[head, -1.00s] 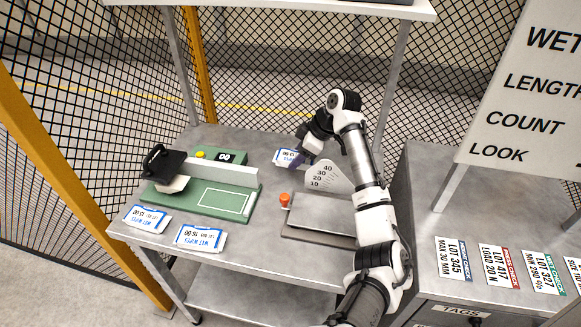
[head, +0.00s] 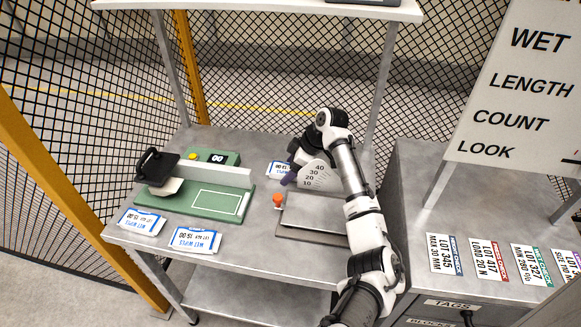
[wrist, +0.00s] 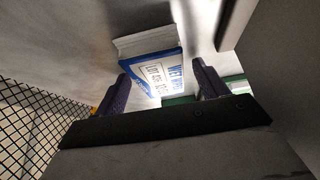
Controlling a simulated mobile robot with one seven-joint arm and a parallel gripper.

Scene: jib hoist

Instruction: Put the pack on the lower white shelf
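The pack is a small white and blue wet-wipes pack (head: 277,168) at the back of the grey table in the head view, beside the fan-shaped scale. My gripper (head: 290,178) is right at it, partly hidden by the scale and my wrist. In the wrist view the pack (wrist: 155,65) sits between the two purple fingertips (wrist: 160,75). A narrow gap shows at the right finger; the left finger overlaps or touches its edge. The fingers look apart, not closed on it. A white shelf (head: 250,9) crosses the top of the head view; only its front part shows.
Two more wet-wipes packs lie at the table's front left, one here (head: 142,221) and one here (head: 195,240). A green sealing machine (head: 165,200) stands behind them. The fan scale (head: 316,175) and a red knob (head: 278,201) are close to my gripper. Shelf posts (head: 372,85) rise behind.

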